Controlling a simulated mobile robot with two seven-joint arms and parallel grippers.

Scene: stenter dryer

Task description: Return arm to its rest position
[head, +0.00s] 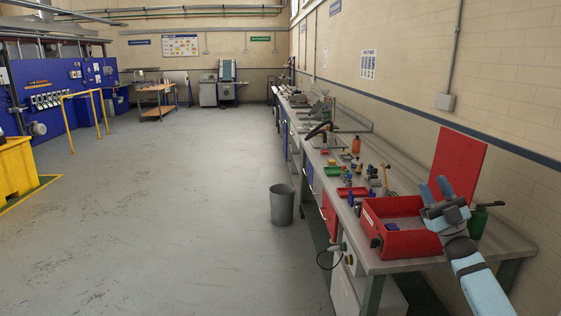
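My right arm (474,276) reaches in from the bottom right, light blue with dark joints. Its gripper (434,188) is over the right edge of an open red box (408,245) on the bench. The two light blue fingers point up and away with a gap between them, and I see nothing held there. I cannot tell whether the gripper touches the box. The gripper and wrist hide part of the box's right side. My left arm and gripper are not in view.
The long grey workbench (512,242) runs along the right wall with several tools and small trays. A red panel (459,165) stands behind the gripper. A green bottle (477,222) is right beside it. A grey bin (281,205) stands on the open floor.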

